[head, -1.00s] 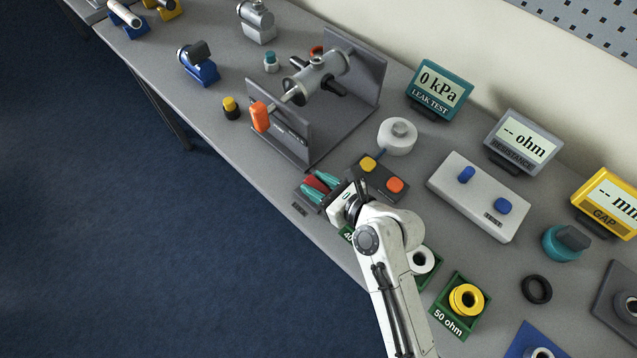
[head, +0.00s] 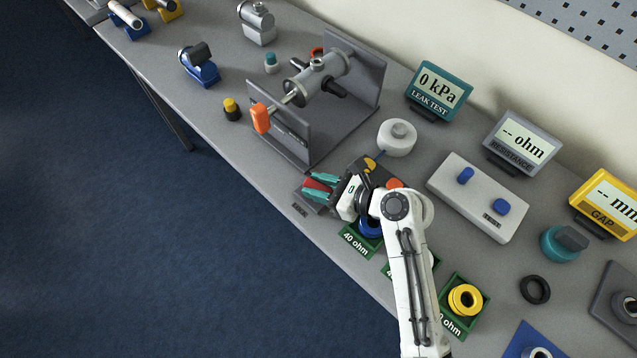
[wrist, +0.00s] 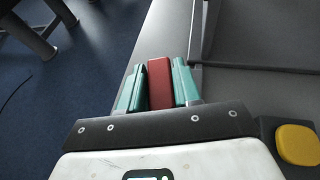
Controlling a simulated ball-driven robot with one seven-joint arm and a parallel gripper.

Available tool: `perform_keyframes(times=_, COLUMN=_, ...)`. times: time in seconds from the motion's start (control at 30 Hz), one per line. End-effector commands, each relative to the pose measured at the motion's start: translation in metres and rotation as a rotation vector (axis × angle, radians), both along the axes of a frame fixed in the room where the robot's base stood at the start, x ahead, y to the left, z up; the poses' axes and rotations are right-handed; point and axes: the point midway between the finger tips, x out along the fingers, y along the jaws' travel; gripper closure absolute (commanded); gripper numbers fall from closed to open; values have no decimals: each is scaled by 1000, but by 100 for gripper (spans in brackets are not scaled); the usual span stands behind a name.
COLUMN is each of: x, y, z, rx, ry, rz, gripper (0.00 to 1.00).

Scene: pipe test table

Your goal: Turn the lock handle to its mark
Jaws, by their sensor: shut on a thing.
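The red lock handle (head: 316,185) lies on a small grey base with a dark label (head: 300,210) at the table's front edge. My gripper (head: 320,186) has teal fingers, one on each side of the handle, and is shut on it. In the wrist view the red handle (wrist: 160,83) stands between the teal fingers of my gripper (wrist: 158,86). The handle now points roughly left in the head view. I cannot make out its mark; the gripper hides part of the base.
A grey fixture (head: 285,150) with an orange-handled clamp stands behind the handle. A box with a yellow button (head: 370,164) is close to my wrist. Green trays with rings, one labelled 40 ohm (head: 356,243), lie beside and under my arm. Open floor lies left of the table.

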Motion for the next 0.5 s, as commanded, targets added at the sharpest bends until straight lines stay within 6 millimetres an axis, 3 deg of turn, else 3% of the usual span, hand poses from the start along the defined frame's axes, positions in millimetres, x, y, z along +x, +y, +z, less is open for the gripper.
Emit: perform_keyframes(times=0.5, x=2, y=-1, z=0, rx=2, ry=2, rz=489, gripper=98)
